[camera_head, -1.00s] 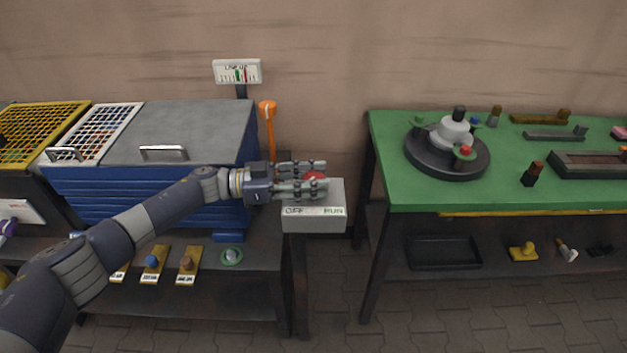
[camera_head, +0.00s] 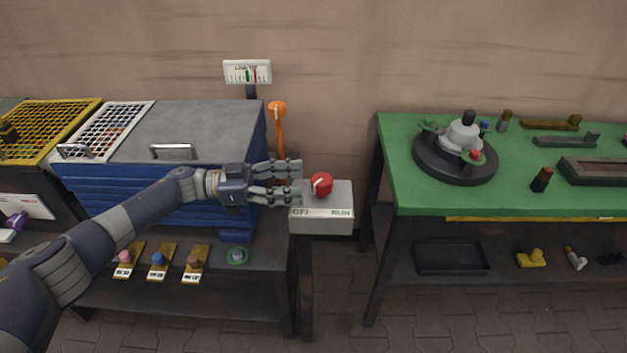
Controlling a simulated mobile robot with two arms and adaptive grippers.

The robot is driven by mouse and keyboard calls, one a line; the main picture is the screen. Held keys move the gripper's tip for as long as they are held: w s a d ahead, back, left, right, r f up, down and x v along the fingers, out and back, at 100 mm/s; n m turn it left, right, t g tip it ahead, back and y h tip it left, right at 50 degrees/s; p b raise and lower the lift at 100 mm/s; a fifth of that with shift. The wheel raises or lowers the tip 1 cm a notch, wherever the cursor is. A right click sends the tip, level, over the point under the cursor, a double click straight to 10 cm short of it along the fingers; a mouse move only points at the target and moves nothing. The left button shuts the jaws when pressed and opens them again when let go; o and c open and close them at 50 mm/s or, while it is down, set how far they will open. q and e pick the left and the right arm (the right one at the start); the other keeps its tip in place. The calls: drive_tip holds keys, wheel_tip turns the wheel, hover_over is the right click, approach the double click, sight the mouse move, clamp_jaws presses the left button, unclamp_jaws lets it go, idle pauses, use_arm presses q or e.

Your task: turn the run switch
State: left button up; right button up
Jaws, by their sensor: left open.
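The run switch is a red knob (camera_head: 321,185) with a white pointer mark, on top of a pale grey box (camera_head: 321,220). The box front is lettered OFF at left and RUN at right. The pointer mark lies on the knob's left part and seems to slant toward the OFF side. My left gripper (camera_head: 299,178) is open and empty, its fingertips just left of the knob, with a small visible gap. My right gripper is not in view.
A gauge sign (camera_head: 247,72) and an orange lever (camera_head: 278,128) stand behind, beside the blue cabinet (camera_head: 110,193). A green-topped table (camera_head: 430,195) with a dark round fixture (camera_head: 455,165) stands to the right. Tagged knobs lie on the lower shelf.

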use_arm(q)
drive_tip(key=a, duration=0.5)
drive_tip(key=shift+s+a, duration=0.1)
drive_tip(key=shift+s, duration=0.1)
idle(0.3)
